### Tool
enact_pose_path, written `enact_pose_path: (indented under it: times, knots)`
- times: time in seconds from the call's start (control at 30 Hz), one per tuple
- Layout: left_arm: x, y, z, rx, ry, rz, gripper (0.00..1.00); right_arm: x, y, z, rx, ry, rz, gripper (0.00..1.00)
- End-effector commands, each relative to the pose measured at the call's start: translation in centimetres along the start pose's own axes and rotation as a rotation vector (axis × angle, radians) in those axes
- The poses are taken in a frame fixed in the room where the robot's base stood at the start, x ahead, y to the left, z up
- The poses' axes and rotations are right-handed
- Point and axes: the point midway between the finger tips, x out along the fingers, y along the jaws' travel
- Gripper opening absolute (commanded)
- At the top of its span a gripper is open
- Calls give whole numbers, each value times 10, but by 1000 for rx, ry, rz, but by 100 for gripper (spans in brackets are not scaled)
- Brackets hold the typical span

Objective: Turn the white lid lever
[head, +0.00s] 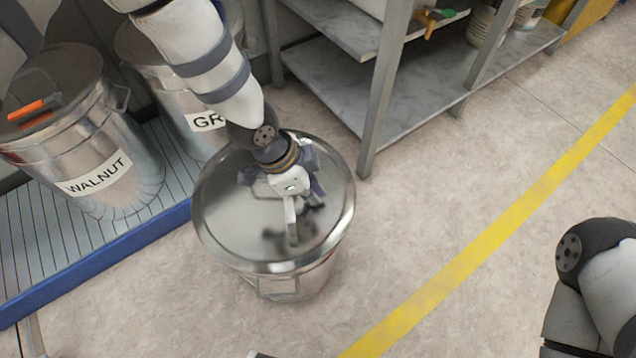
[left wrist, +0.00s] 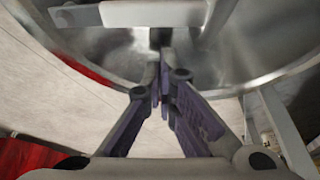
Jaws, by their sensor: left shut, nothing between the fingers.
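A round steel drum (head: 285,283) with a shiny lid (head: 235,205) stands on the floor in the middle of the head view. The white lid lever (head: 292,222) is a pale bar above the lid. In the left wrist view the lever (left wrist: 130,14) crosses the top of the picture, with a dark post beneath it. My left gripper (head: 314,199) is over the lid, beside the lever. In the left wrist view its fingertips (left wrist: 160,84) are together and empty, below the bar in the picture. I cannot tell whether they touch it. My right gripper is not visible.
A drum labelled WALNUT (head: 105,180) and a second labelled drum (head: 190,118) stand on a blue-edged platform (head: 100,260) at left. A metal shelf (head: 345,85) stands behind the middle drum.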

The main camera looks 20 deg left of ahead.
Motion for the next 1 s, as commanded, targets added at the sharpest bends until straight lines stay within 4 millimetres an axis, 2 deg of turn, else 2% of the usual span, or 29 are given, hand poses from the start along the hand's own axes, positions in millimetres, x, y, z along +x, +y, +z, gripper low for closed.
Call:
enact_pose_path:
  times: [0.2,1.0]
  knots:
    - [-6,0,14,1,1,-1,0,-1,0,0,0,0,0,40]
    - [-9,-2,20,-77,0,-28,0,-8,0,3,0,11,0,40]
